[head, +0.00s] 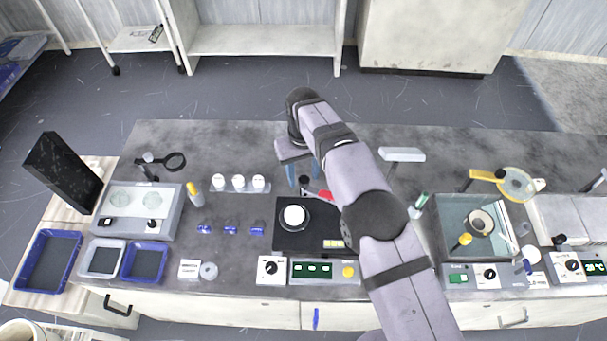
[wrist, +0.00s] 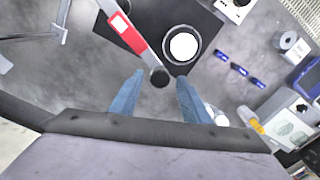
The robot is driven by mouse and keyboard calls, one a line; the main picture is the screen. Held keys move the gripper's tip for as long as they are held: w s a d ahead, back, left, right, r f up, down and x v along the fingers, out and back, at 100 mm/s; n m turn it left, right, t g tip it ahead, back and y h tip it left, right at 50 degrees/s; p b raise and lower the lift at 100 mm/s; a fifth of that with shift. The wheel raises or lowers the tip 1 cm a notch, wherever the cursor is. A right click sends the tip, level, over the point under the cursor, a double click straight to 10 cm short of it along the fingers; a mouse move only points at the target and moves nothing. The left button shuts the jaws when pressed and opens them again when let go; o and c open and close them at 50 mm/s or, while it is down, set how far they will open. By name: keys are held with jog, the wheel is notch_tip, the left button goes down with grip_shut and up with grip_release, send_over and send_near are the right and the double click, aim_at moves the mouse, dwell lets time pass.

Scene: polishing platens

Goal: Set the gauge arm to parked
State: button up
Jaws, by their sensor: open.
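The gauge arm (head: 320,195) is a slim bar with a red section; in the wrist view it is a grey bar with a red block (wrist: 126,32). A round black knob (wrist: 159,77) is at its near end in the wrist view. The arm lies beside the round white disc (head: 294,215) on the black polishing unit (head: 290,242); the disc also shows in the wrist view (wrist: 184,46). My gripper (head: 304,182) is open, with blue fingers. In the wrist view the knob appears between my fingertips (wrist: 159,82); I cannot tell whether they touch it. My arm hides the unit's right side.
A dial box (head: 271,269) and a green display panel (head: 325,270) stand in front of the unit. White-capped jars (head: 238,183) and blue pieces (head: 230,228) are to the left. A glass-walled basin (head: 478,228) is to the right.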

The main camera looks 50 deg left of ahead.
jog(key=shift+r+b, duration=0.6)
jog(key=shift+r, duration=2.9)
